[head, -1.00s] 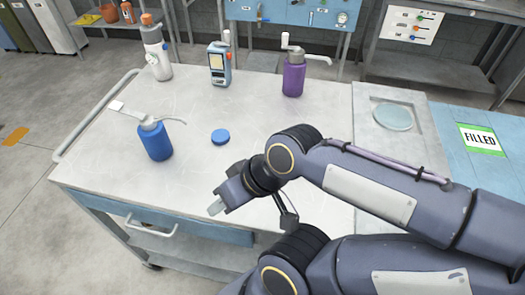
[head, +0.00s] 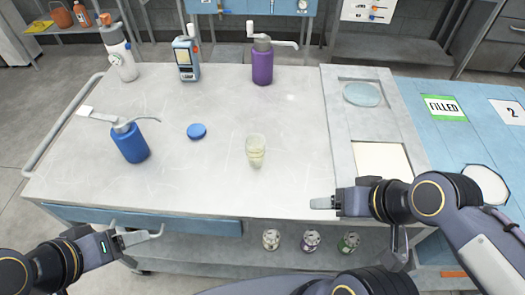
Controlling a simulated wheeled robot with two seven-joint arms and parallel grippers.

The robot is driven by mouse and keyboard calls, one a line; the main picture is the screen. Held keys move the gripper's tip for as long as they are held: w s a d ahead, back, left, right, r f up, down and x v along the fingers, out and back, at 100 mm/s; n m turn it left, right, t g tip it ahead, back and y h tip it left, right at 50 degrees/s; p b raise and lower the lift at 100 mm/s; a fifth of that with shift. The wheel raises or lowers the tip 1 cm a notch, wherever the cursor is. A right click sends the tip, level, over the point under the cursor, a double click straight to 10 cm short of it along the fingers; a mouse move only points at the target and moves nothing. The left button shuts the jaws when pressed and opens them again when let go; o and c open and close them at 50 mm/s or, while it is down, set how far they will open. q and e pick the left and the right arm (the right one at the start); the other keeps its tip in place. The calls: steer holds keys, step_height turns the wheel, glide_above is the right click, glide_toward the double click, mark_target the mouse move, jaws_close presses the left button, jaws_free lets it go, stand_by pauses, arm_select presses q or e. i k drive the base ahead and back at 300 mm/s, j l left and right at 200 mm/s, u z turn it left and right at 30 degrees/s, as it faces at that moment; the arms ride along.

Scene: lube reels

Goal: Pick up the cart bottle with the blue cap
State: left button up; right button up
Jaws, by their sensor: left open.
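A blue pump bottle (head: 130,143) stands at the left, and a purple pump bottle (head: 262,66) at the back. A flat blue disc (head: 197,131) lies on the top, left of a clear cup (head: 256,151) with pale contents. My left gripper (head: 140,238) is open and empty at the cart's front left, apart from the bottles. My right gripper (head: 318,202) is over the front right edge; its jaw gap is unclear.
Several small jars (head: 310,240) sit on the lower shelf. A recessed tray (head: 338,110) with a clear round dish (head: 362,94) is at right, beside a blue bench (head: 425,87). The front middle is clear.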

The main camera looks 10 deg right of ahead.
mark_target(255, 143)
steer(key=z, duration=0.35)
steer(key=k+u, duration=0.15)
steer(key=k, duration=0.5)
steer(key=l+u, duration=0.1)
steer(key=u, duration=0.7)
steer(key=l+u, duration=0.2)
steer(key=u, duration=0.2)
steer(key=l+u, duration=0.1)
steer(key=u, duration=0.3)
steer(key=l+u, duration=0.1)
steer(key=u, duration=0.3)
steer(key=k+l, duration=0.1)
steer(key=l, duration=0.2)
steer(key=k+l+u, duration=0.1)
steer(key=l, duration=0.2)
steer(key=k+l, duration=0.15)
steer(key=l, duration=0.15)
